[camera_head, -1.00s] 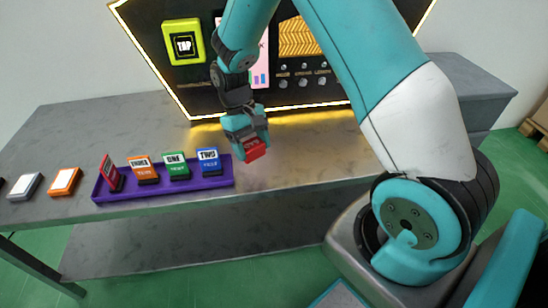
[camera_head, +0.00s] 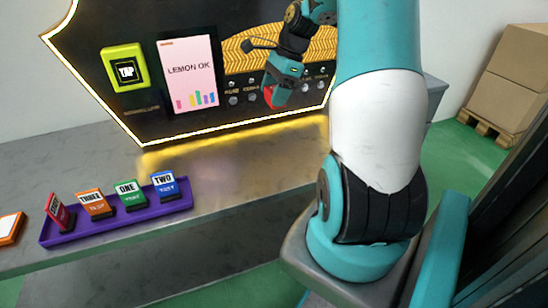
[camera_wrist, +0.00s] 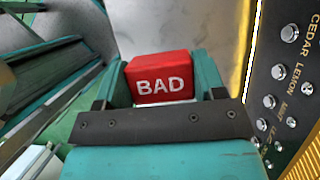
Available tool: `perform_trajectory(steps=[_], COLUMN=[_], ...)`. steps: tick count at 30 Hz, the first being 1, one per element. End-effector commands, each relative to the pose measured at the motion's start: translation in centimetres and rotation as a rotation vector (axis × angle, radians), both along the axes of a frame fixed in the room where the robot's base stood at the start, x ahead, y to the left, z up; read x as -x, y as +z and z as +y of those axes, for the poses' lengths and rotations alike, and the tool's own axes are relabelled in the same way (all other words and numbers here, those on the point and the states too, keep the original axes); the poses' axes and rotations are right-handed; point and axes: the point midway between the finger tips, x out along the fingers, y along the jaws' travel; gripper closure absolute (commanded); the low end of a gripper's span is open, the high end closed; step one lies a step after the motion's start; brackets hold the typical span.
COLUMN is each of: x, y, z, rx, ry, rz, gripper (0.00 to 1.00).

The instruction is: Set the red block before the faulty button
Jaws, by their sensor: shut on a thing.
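The red block (camera_head: 269,97) is held in my gripper (camera_head: 277,92), in the air in front of the black panel's lower edge. In the wrist view the red block (camera_wrist: 160,82) sits between my two teal fingers and shows the word BAD. Round metal buttons (camera_head: 233,100) run along the lower panel in the head view; my gripper and the block hide some of them. The wrist view shows buttons (camera_wrist: 279,72) at the right, apart from the block, with the labels CEDAR and LEMON readable. Which button is faulty cannot be told.
A pink screen (camera_head: 189,75) reads LEMON OK, beside a yellow-green TAP reader (camera_head: 125,70). A purple tray (camera_head: 120,228) with red, orange, green and blue blocks stands on the grey table (camera_head: 235,188). The tabletop between tray and panel is clear.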

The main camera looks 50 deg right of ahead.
Motion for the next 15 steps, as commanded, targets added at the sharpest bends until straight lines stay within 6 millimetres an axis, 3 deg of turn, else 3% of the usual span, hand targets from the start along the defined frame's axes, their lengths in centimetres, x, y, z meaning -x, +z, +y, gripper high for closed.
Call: perform_trajectory(steps=[9,15], x=[0.0,0.0], y=[-9.2,-13.6], z=[0.1,0.2], rx=[-0.006,-0.003], ry=[-0.001,0.0], rz=[0.007,0.005], gripper=[0.6,0.6])
